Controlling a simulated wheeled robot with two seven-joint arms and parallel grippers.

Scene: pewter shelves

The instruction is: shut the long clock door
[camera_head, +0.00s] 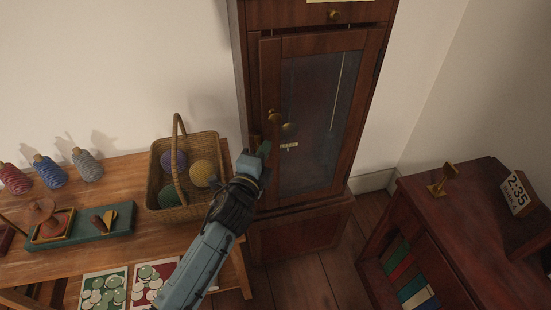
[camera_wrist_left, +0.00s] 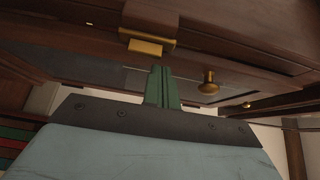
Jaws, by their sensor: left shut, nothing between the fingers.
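The long clock door (camera_head: 275,75), a dark wooden frame around a glass pane, is on the tall clock case (camera_head: 243,60) in the head view. Its left edge seems to stand slightly out from the case, with a dark gap along the top. A brass knob (camera_head: 273,116) sits on its left side; a brass knob also shows in the left wrist view (camera_wrist_left: 209,82). My left gripper (camera_head: 264,149) is shut and empty, its green fingers beside the door's left edge, below the knob. Contact with the door cannot be told. My right gripper is not in view.
A wooden table (camera_head: 130,165) at the left bears a wicker basket (camera_head: 178,140) of yarn balls, close to my left arm.

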